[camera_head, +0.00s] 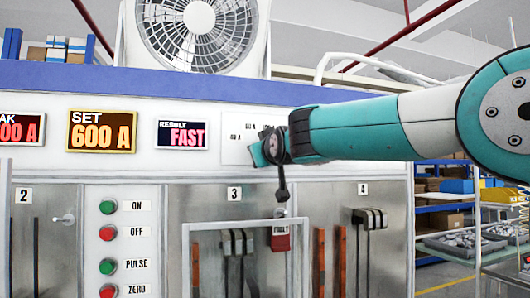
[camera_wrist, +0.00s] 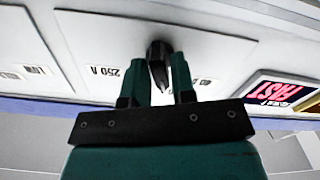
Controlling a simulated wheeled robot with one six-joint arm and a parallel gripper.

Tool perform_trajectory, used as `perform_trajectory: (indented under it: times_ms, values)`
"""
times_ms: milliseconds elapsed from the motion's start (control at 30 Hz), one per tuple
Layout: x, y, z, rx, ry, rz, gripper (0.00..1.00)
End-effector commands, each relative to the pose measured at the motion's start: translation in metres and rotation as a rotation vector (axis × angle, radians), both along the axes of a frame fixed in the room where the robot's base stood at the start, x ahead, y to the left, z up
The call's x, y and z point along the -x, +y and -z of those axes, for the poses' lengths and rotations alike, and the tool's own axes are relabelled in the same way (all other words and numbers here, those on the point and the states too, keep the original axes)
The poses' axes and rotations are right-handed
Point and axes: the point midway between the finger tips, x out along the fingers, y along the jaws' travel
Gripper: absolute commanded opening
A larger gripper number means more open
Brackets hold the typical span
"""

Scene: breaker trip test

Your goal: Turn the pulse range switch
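The pulse range switch is a black pointed knob (camera_wrist: 158,52) on a pale panel, seen in the wrist view. Its narrow end points towards the bottom of that picture. My gripper (camera_wrist: 160,70) has one teal finger on each side of the knob, and I see no clear gap between fingertips and knob. An upside-down "250 A" label (camera_wrist: 103,71) is left of the knob, with smaller range marks on both sides. In the head view my gripper (camera_head: 260,152) is at the white range panel (camera_head: 232,152) and hides the knob.
The red "FAST" display (camera_head: 183,135) is left of the range panel, and the "600 A" display (camera_head: 101,132) is further left. Round green and red buttons (camera_head: 108,233) run down the left side. Breaker bays with levers lie below my arm. A fan (camera_head: 197,30) stands on top.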

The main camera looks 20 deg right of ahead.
Motion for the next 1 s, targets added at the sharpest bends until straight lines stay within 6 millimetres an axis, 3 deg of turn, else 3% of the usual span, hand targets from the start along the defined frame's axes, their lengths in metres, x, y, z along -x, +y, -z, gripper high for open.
perform_trajectory:
  times_ms: [33, 100, 533, 1000]
  values:
    - [0.0001, 0.0, 0.0, 0.0, 0.0, 0.0, 0.13]
    - [0.0002, 0.0, -0.0001, 0.0, 0.0, 0.0, 0.0]
    - [0.0003, 0.0002, 0.0021, -0.07, -0.001, 0.0, 0.0]
    - [0.0005, 0.001, 0.0029, -0.421, -0.002, -0.001, 0.0]
